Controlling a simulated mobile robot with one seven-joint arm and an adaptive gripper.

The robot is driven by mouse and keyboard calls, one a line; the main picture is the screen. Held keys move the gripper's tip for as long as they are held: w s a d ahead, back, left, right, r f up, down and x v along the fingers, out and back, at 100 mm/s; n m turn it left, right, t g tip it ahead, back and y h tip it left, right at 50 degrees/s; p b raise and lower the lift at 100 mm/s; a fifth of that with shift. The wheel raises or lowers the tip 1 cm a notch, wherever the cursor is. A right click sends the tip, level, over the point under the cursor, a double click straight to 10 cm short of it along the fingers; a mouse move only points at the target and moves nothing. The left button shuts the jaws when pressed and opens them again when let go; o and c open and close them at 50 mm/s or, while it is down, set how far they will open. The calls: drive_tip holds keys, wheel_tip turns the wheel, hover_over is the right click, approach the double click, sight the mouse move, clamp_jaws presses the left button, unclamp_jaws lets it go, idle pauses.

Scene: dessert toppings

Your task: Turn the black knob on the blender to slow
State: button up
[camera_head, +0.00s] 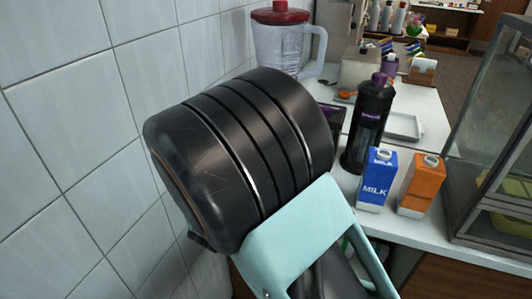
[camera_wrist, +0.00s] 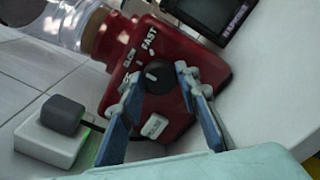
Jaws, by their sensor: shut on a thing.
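The blender (camera_head: 284,45) stands against the tiled wall in the head view, with a clear jug and red lid; my arm hides its base there. In the wrist view its red base (camera_wrist: 185,45) has a black knob (camera_wrist: 158,77) with a small white mark, which lies toward the knob's left side. The labels "SLOW" and "FAST" sit above the knob, SLOW on the left. My gripper (camera_wrist: 157,80) has its two blue fingers on either side of the knob, shut on it. A pale button is below the knob. My gripper is hidden in the head view.
A white socket box (camera_wrist: 45,145) with a dark plug is left of the base. A dark bottle (camera_head: 368,125), blue milk carton (camera_head: 377,180) and orange carton (camera_head: 420,187) stand on the white counter. A glass case (camera_head: 490,130) is at the right.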

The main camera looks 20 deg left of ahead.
idle(0.3)
drive_tip(key=o, duration=1.1)
drive_tip(key=shift+o, duration=0.2)
drive_tip(key=s, duration=1.2)
drive_tip(key=shift+a, duration=0.45)
